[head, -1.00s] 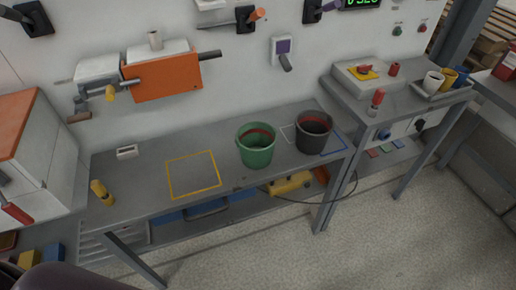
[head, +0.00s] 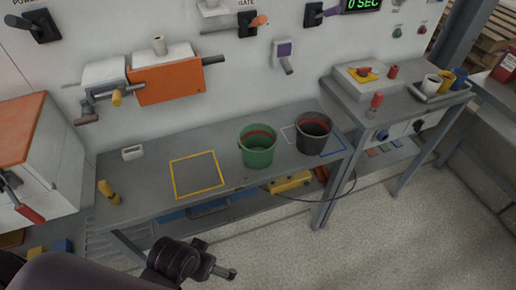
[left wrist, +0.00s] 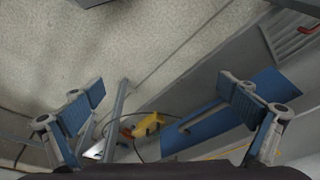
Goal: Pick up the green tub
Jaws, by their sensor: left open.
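The green tub (head: 258,149) stands upright on the grey bench, with a red band showing inside its rim. A dark grey tub (head: 314,135) with a red band inside stands just to its right. My left gripper (head: 217,259) is in front of the bench at the bottom of the head view, apart from the green tub. In the left wrist view the left gripper (left wrist: 165,100) has its blue-padded fingers wide apart with nothing between them. The green tub is not visible in that view. My right gripper is not in view.
A yellow square outline (head: 198,175) on the bench is empty. A yellow-and-black cylinder (head: 108,192) and a small white block (head: 132,153) are at the left. An orange box (head: 167,84) juts from the wall. A yellow object (head: 290,182) lies below the bench top.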

